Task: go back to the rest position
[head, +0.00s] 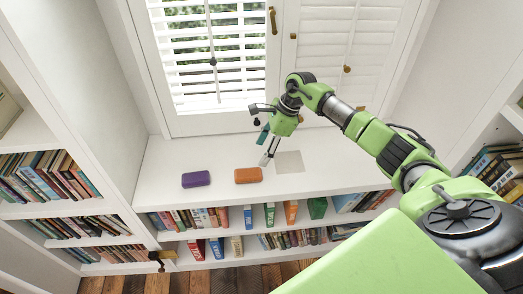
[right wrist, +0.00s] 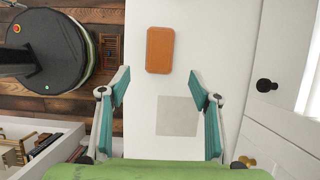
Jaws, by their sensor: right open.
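My right gripper (head: 268,146) is over the white window bench, above and just beside an orange block (head: 248,175). In the right wrist view the gripper (right wrist: 160,88) is open, its two teal fingers wide apart with nothing between them. The orange block (right wrist: 160,50) lies beyond the fingertips there. A pale grey square (head: 289,162) is flat on the bench to the right of the orange block; it also shows between the fingers in the right wrist view (right wrist: 177,116). A purple block (head: 196,179) lies to the left. My left gripper is not in view.
The white bench (head: 340,160) is bare on its right side. Bookshelves (head: 290,213) are below it, with more at the left (head: 50,180) and right. A shuttered window (head: 215,60) stands behind the bench. The wooden floor (head: 230,277) shows at the bottom.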

